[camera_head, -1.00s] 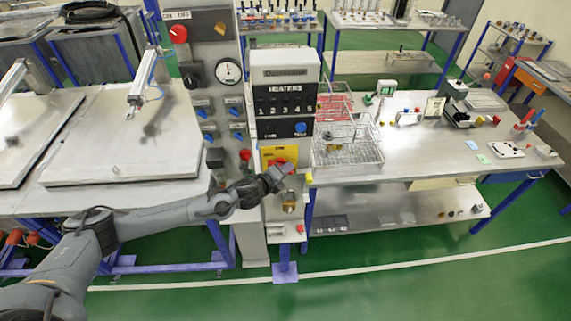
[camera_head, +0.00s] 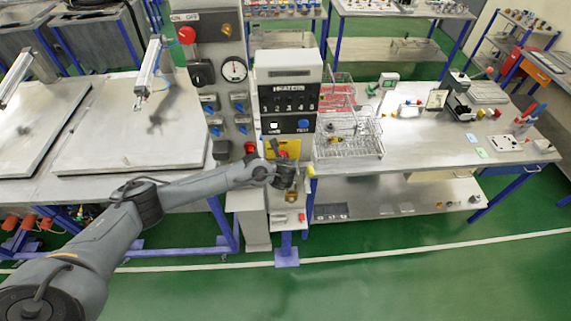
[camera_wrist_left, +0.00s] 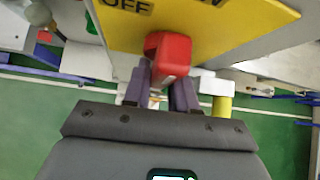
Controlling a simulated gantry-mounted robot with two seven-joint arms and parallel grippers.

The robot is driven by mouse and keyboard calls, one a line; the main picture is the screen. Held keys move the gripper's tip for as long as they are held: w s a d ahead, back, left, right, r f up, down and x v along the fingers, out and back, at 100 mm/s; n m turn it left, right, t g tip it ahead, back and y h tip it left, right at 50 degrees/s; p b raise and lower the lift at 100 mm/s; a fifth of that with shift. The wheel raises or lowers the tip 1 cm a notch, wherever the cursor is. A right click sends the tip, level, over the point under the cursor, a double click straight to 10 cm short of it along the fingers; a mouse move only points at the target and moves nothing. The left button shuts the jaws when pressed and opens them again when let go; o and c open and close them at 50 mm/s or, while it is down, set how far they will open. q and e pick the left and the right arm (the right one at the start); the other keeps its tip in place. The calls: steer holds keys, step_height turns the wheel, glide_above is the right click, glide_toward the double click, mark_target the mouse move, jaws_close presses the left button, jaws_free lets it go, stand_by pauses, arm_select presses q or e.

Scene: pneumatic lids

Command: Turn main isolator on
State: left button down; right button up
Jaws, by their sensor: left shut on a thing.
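The main isolator is a red handle (camera_wrist_left: 168,54) on a yellow plate (camera_wrist_left: 225,25) lettered OFF at its left; the other label is partly cut off. In the head view the yellow plate (camera_head: 270,148) is on the lower front of the heaters cabinet, with a bit of the red handle (camera_head: 283,153) showing above my gripper. My left gripper (camera_wrist_left: 162,80) is shut on the red handle, with one finger on each side of it. In the head view the left gripper (camera_head: 281,160) is right in front of the plate, hiding part of the handle. My right gripper is not in view.
A control panel (camera_head: 217,60) with a gauge, dark knob and blue switches stands left of the cabinet (camera_head: 289,68). A red button (camera_head: 250,147) is close beside the plate. A bench (camera_head: 410,155) with wire baskets stands at right. The green floor in front is clear.

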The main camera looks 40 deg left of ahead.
arm_select(q)
steer(key=shift+w+a+r+g+y, duration=0.1)
steer(key=shift+a+r+g+y, duration=0.2)
steer(key=shift+y, duration=0.1)
steer(key=shift+m, duration=0.3)
steer(key=c, duration=1)
jaws_free()
steer(key=shift+f, duration=0.1)
steer(key=shift+d, duration=0.1)
steer(key=v, duration=1)
steer(key=shift+s+d+r+p, duration=0.2)
steer(key=shift+r+p, duration=0.1)
steer(key=shift+p, duration=0.15)
